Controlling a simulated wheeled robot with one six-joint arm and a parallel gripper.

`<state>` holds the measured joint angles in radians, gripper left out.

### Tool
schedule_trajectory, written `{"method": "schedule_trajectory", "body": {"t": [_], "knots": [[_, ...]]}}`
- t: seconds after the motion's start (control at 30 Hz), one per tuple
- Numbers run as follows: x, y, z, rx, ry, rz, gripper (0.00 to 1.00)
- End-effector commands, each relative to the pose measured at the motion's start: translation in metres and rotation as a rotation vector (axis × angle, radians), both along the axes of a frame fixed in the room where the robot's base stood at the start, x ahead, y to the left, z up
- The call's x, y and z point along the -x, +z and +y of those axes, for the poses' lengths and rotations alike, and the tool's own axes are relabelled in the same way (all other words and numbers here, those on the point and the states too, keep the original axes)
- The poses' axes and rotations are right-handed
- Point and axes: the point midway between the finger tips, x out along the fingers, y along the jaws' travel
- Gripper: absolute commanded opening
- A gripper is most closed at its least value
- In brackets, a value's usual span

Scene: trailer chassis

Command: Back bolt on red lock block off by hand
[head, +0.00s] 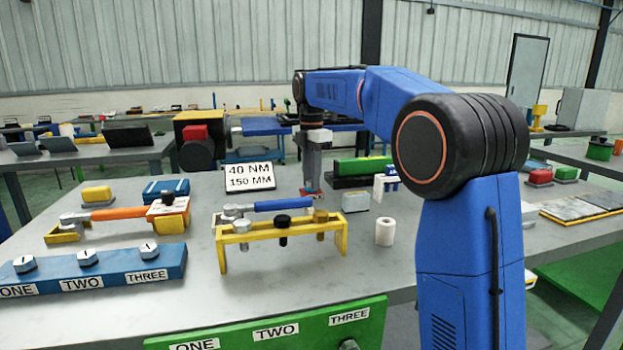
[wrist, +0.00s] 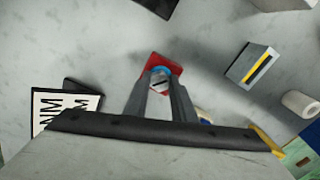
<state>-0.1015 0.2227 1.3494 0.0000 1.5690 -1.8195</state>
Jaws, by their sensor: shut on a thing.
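The red lock block (wrist: 163,63) lies on the grey table, right under my gripper (wrist: 158,88). In the head view only a little of the red block (head: 311,193) shows below the fingers. The bolt (wrist: 159,80) has a light grey head with a dark line across it, and a blue ring shows around it on the block. My gripper (head: 311,183) points straight down and is shut on the bolt head. The bolt's shank and any thread are hidden.
A sign reading 40 NM, 150 MM (head: 249,177) stands left of the gripper. A green block (head: 362,166) is behind right.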

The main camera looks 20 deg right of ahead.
Motion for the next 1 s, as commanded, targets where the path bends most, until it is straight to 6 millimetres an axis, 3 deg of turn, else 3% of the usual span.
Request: {"method": "schedule_trajectory", "body": {"t": [0.23,0.27,0.3,0.33,0.73,1.0], "knots": [[0.001,-0.003,0.0,0.0,0.0,0.006,0.01],[0.001,-0.002,0.0,0.0,0.0,0.006,0.3],[0.001,-0.002,0.0,0.0,0.0,0.006,0.4],[0.001,-0.002,0.0,0.0,0.0,0.005,0.42],[0.0,0.006,0.0,-0.001,-0.001,0.001,0.42],[-0.001,0.051,0.0,-0.001,-0.001,-0.002,0.42]]}}
